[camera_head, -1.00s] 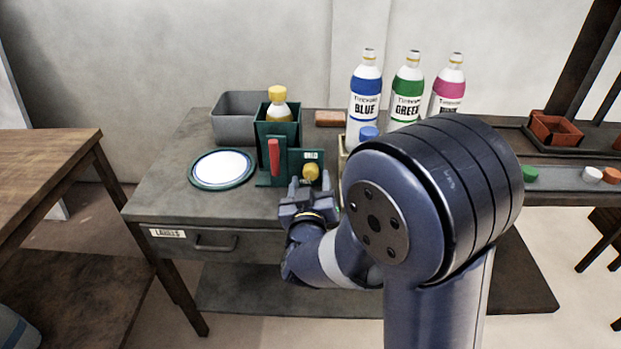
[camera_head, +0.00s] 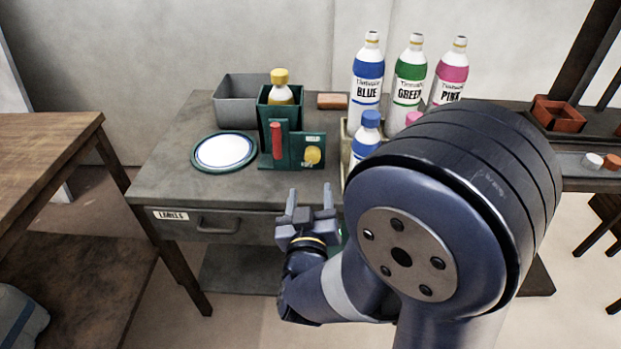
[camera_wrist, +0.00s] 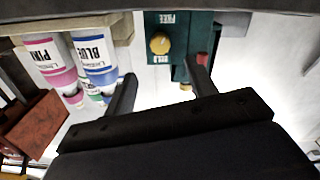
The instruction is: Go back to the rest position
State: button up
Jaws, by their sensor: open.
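My gripper (camera_head: 306,200) is open and empty in the head view, in front of the table's front edge and above the drawer's level. Its two fingers (camera_wrist: 160,85) also show spread apart in the wrist view, with nothing between them. Behind it on the table (camera_head: 180,180) stands a green device (camera_head: 282,148) with a red lever (camera_head: 276,140) and a yellow knob (camera_head: 313,155). A yellow-capped bottle (camera_head: 280,92) sits in the top of the device. My arm hides the table's front right part.
A white plate with a green rim (camera_head: 224,151) and a grey bin (camera_head: 240,105) are on the left. Blue (camera_head: 367,85), green (camera_head: 409,85) and pink (camera_head: 447,85) bottles stand at the back. A small blue-capped bottle (camera_head: 366,140) sits in a holder. The labels drawer (camera_head: 215,223) is shut.

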aim_at(312, 159)
jog(key=w, duration=0.5)
jog(key=w+b, duration=0.1)
jog(key=w, duration=0.4)
jog(key=shift+w+d, duration=0.2)
jog(key=shift+w, duration=0.2)
jog(key=shift+s, duration=0.15)
